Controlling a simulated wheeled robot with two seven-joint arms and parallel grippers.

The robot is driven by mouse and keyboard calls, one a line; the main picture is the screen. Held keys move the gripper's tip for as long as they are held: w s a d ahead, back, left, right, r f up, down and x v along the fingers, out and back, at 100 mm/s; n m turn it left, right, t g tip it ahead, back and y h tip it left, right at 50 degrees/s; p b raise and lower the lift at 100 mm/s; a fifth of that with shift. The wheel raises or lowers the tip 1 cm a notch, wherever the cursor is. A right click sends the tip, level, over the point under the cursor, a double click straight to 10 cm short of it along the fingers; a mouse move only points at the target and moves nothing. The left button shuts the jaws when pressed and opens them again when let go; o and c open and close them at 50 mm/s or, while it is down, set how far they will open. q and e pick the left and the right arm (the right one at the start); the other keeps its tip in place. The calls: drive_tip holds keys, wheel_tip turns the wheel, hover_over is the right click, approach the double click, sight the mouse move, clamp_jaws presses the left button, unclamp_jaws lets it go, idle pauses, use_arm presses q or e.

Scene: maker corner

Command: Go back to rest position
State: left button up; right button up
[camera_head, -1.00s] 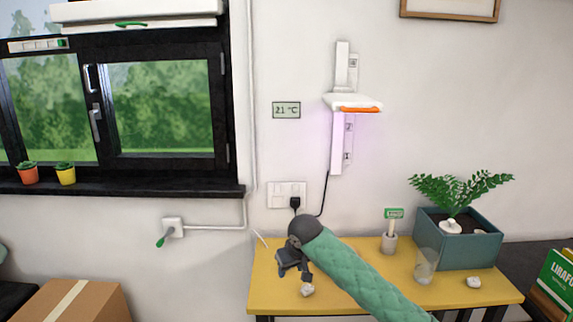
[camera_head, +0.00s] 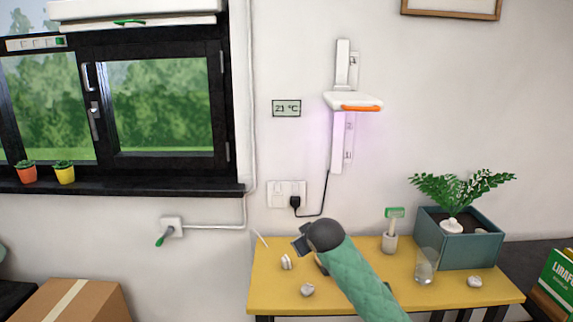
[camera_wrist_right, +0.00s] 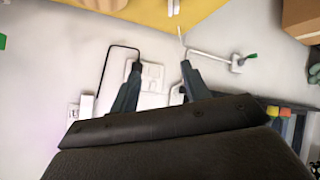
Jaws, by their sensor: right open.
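My right arm's green sleeve and dark wrist reach over the yellow table (camera_head: 380,256) from the lower right in the head view. My right gripper (camera_head: 302,240) shows as a small dark shape left of the wrist, partly hidden by it. In the right wrist view its two fingers (camera_wrist_right: 161,74) are apart, with nothing between them but the wall and socket plate behind. My left gripper is in neither view.
A socket plate (camera_head: 275,195) with a black plug (camera_head: 295,203) is on the wall above the gripper. On the table stand a glass (camera_head: 426,267), a small pot with a green label (camera_head: 390,242), a planter (camera_head: 470,251) and small white pieces (camera_head: 307,290).

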drive_tip(key=s+d+f+m+g, duration=0.1)
drive_tip(key=s+d+f, duration=0.2)
drive_tip(key=s+f, duration=0.55)
drive_tip(key=s+d+f+m+g+h, duration=0.1)
drive_tip(key=s+d+f+m, duration=0.15)
drive_tip(key=s+f, duration=0.65)
drive_tip(key=s+d+f+m+g, duration=0.15)
drive_tip(key=s+d+f, duration=0.25)
drive_tip(key=f, duration=1)
drive_tip(key=s+f+g, duration=0.1)
drive_tip(key=s+f, duration=0.5)
drive_tip(key=s, duration=0.4)
drive_tip(key=s+f+g, duration=0.2)
drive_tip(key=s+f, duration=0.4)
drive_tip(key=s, duration=0.4)
drive_tip(key=s+f+g, duration=0.2)
drive_tip(key=s+f, duration=0.3)
drive_tip(key=s, duration=0.5)
drive_tip(key=shift+d+f, duration=0.4)
drive_tip(key=shift+s, duration=0.1)
